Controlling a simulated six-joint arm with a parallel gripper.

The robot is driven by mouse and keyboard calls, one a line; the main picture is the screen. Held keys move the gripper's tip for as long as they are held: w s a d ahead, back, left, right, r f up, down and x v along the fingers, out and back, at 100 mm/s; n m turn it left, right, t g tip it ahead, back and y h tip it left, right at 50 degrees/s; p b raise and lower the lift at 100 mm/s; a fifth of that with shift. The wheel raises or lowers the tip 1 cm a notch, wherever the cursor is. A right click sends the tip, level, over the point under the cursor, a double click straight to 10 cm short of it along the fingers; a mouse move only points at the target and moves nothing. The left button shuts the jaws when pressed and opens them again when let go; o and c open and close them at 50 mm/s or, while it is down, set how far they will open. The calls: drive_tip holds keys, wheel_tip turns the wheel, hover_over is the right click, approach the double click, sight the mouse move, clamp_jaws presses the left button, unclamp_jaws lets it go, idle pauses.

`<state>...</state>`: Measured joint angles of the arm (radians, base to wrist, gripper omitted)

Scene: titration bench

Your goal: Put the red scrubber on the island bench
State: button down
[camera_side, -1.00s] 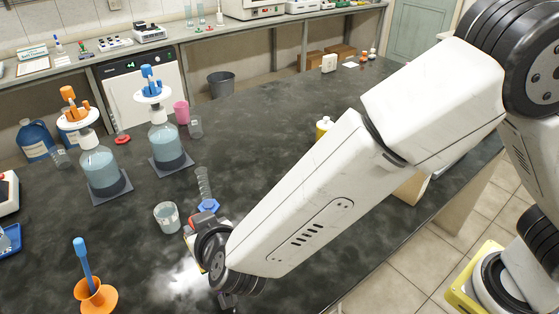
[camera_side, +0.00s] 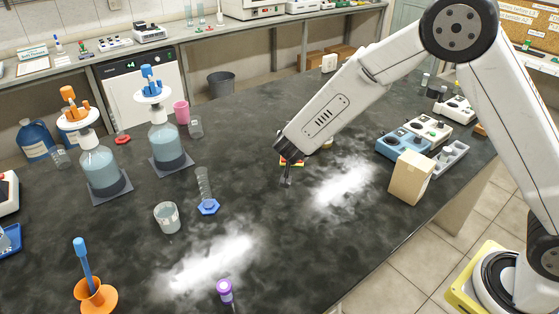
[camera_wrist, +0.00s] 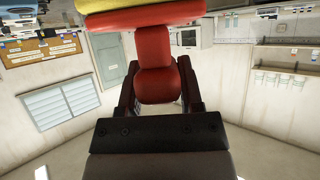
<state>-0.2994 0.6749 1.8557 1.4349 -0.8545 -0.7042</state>
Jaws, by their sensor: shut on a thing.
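In the wrist view the red scrubber (camera_wrist: 153,65) has a rounded red handle and a broader red and yellow part at the top edge of the picture. My gripper (camera_wrist: 158,84) is shut on the handle, one dark finger on each side. In the side view a small red and yellow part of the scrubber (camera_side: 291,162) shows under the end of my arm, above the island bench (camera_side: 330,240). My wrist hides most of it there, and whether it touches the bench cannot be told. The bench has a dark, mottled top.
A tan box (camera_side: 411,178) and blue and white devices (camera_side: 405,146) stand right of my gripper. A blue-footed cylinder (camera_side: 206,192), a beaker (camera_side: 167,217) and two bottles (camera_side: 170,147) stand left. A purple-capped item (camera_side: 225,291) is in front.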

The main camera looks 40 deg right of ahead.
drive_tip(key=s+d+f+m+g+h, duration=0.1)
drive_tip(key=s+d+m+g+h, duration=0.15)
drive_tip(key=d, duration=0.95)
drive_tip(key=s+d+m+g+h, duration=0.1)
drive_tip(key=d+m+g, duration=0.15)
drive_tip(key=d, duration=1.05)
drive_tip(key=shift+s+a+f, duration=0.1)
drive_tip(key=shift+s+f, duration=0.05)
drive_tip(key=shift+f, duration=4.9)
drive_tip(key=shift+f, duration=0.15)
drive_tip(key=shift+c, duration=1.2)
unclamp_jaws()
drive_tip(key=shift+s+a+r+t, duration=0.15)
drive_tip(key=shift+a+r+t, duration=0.15)
drive_tip(key=shift+a+r, duration=0.15)
drive_tip(key=v, duration=1.1)
